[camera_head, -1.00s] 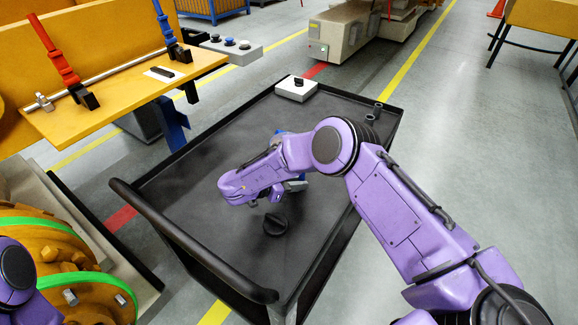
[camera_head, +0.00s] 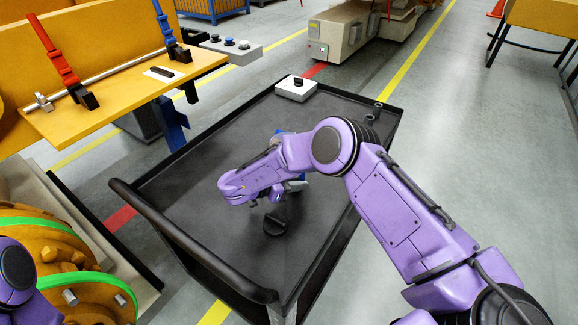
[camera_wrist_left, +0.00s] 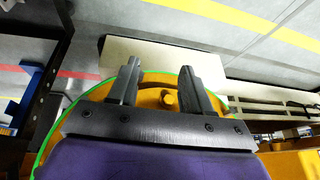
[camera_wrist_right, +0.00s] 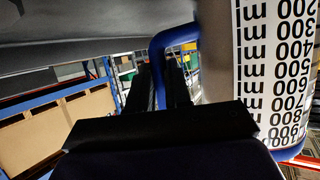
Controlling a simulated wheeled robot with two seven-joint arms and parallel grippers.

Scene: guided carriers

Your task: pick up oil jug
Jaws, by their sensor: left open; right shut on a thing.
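The oil jug is mostly hidden behind my right arm in the head view; a small blue part (camera_head: 279,133) and a pale lower part (camera_head: 297,185) show on the black cart. In the right wrist view the jug (camera_wrist_right: 220,75) is close on the right, grey with a white scale of black numbers and a blue handle (camera_wrist_right: 170,38). My right gripper (camera_wrist_right: 172,72) is shut on the blue handle; it also shows over the cart in the head view (camera_head: 272,194). My left gripper (camera_wrist_left: 161,72) is open and empty above an orange round machine part.
The black cart (camera_head: 205,180) has a raised rim and a push handle (camera_head: 190,245). A black round object (camera_head: 275,223) and a small white box with a black knob (camera_head: 296,88) are on it. The orange machine with green bands (camera_head: 65,265) is at left.

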